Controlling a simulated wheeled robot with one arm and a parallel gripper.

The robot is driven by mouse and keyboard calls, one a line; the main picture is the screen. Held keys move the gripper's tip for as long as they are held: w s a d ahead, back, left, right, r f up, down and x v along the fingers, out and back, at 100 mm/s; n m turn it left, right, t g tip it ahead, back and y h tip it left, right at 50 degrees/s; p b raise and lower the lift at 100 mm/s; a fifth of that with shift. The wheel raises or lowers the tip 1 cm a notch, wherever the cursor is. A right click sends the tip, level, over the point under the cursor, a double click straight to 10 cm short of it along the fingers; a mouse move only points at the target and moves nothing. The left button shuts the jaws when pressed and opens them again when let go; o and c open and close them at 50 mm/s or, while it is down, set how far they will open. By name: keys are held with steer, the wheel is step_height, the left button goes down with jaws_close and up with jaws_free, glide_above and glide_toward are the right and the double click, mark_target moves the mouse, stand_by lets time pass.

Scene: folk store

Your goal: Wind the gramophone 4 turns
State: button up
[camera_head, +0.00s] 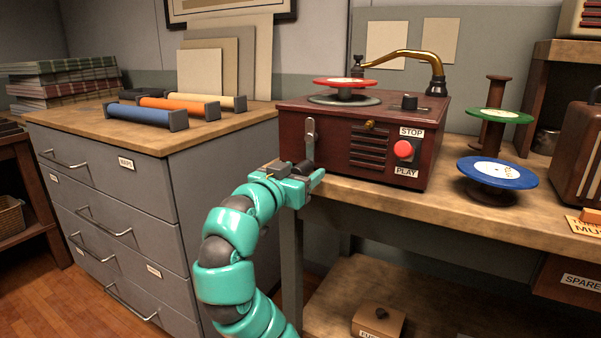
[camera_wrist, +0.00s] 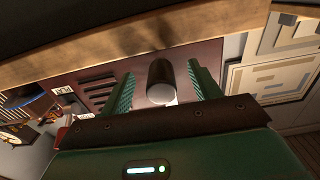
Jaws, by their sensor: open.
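The gramophone (camera_head: 340,135) is a dark red wooden box on the bench, with a red record (camera_head: 345,83) on its platter and a brass tone arm (camera_head: 405,54). Its crank (camera_head: 310,138) is a metal lever on the left part of the front, standing upright with its dark handle (camera_head: 303,168) low. My gripper (camera_head: 314,178) is at that handle, below the box's front left corner. In the wrist view, the dark round handle (camera_wrist: 160,82) lies between my two green fingers (camera_wrist: 161,68), with a gap on each side. The gripper is open.
A red button (camera_head: 403,149) sits between STOP and PLAY labels on the gramophone front. Green (camera_head: 499,116) and blue (camera_head: 497,172) records rest on stands to the right. A grey drawer cabinet (camera_head: 110,190) stands left of my arm. The bench's front edge (camera_head: 440,212) runs near my gripper.

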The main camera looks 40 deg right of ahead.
steer(key=p+v, duration=0.1)
steer(key=v, duration=0.7)
steer(key=shift+a+p, duration=0.3)
steer(key=shift+p, duration=0.1)
steer(key=shift+s, duration=0.15)
stand_by(0.4)
